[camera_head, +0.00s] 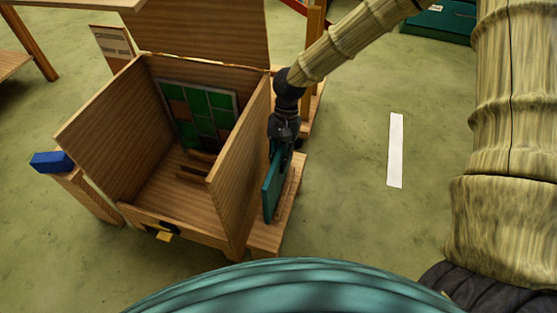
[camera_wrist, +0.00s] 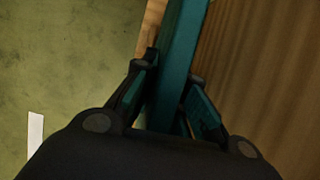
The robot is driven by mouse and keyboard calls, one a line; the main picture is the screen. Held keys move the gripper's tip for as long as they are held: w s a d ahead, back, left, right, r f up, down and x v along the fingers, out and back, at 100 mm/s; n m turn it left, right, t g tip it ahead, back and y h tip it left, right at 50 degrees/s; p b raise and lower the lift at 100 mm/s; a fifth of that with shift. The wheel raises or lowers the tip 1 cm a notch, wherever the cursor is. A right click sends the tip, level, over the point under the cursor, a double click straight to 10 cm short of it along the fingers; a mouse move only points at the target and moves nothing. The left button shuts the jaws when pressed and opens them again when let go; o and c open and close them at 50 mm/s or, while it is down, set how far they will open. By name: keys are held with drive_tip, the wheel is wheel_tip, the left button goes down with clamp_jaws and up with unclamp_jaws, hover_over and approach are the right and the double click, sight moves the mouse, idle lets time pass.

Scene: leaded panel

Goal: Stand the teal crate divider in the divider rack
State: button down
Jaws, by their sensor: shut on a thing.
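The teal crate divider (camera_head: 271,187) is a thin upright panel just outside the right wall of the open wooden crate. It is over a low wooden ledge (camera_head: 285,213); I cannot tell if its bottom edge touches the ledge. My gripper (camera_head: 279,146) points down and is shut on the divider's top far part. In the wrist view the divider (camera_wrist: 183,40) runs up between my fingers (camera_wrist: 168,97). Low wooden slats (camera_head: 197,170) stand on the crate floor and may be the divider rack; I cannot tell for sure.
The wooden crate (camera_head: 98,122) has tall walls and a raised lid (camera_head: 205,32). A green and brown leaded panel (camera_head: 205,112) leans inside at the back. A blue block (camera_head: 52,162) sits on a post at left. A white strip (camera_head: 395,150) lies on open floor at right.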

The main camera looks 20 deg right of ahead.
drive_tip(key=shift+f+b, duration=1.7)
drive_tip(key=shift+w+f, duration=0.1)
drive_tip(key=shift+f, duration=0.4)
drive_tip(key=c, duration=1.4)
unclamp_jaws()
drive_tip(key=shift+o, duration=0.2)
